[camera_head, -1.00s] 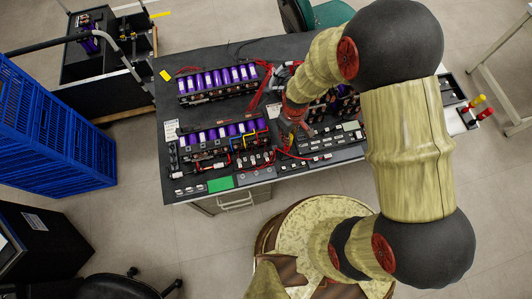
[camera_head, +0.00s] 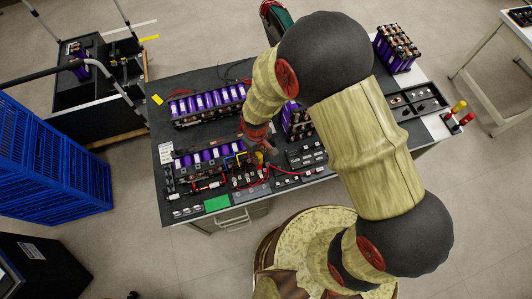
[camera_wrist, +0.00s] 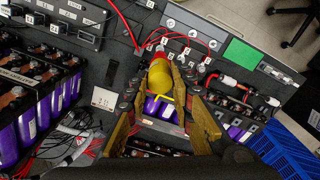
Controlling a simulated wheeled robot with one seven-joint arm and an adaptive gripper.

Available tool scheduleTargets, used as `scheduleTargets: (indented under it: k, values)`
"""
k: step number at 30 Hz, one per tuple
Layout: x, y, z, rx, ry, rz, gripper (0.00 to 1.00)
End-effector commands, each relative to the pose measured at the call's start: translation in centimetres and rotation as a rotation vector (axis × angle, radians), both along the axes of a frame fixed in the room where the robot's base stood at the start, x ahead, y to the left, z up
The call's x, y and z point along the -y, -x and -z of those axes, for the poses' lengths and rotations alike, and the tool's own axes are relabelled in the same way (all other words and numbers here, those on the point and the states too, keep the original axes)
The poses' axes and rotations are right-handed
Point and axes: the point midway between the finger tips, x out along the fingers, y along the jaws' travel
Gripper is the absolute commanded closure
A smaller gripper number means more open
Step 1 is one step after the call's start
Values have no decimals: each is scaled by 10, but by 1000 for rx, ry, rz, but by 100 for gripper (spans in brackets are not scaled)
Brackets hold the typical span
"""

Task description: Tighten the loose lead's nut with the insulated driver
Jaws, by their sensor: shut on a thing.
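My gripper (camera_wrist: 166,108) is shut on the insulated driver (camera_wrist: 159,76), which has a yellow handle and a red part at its far end. The driver lies between the two gold fingers and points toward a row of numbered terminals (camera_wrist: 178,47). Its tip is hidden, so contact with a nut cannot be told. Red leads (camera_wrist: 124,22) run to the terminals; which one is loose cannot be told.
Another purple-cell pack (camera_head: 207,104) stands behind, and one (camera_head: 397,48) at the back right. A green pad (camera_head: 216,203) lies near the table's front edge. Yellow- and red-handled tools (camera_head: 459,106) stand at the right end. The wrist view shows cells (camera_wrist: 30,118) close at left.

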Motion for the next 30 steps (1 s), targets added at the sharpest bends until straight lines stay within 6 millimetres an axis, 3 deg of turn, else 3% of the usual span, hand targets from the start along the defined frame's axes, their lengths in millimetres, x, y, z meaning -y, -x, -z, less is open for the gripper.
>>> scheduleTargets:
  k: [11, 17, 30]
  values:
    - [1, 0, 45, 0, 0, 16, 100]
    - [0, -1, 37, 1, -1, -1, 100]
    - [0, 0, 38, 0, 0, -529, 100]
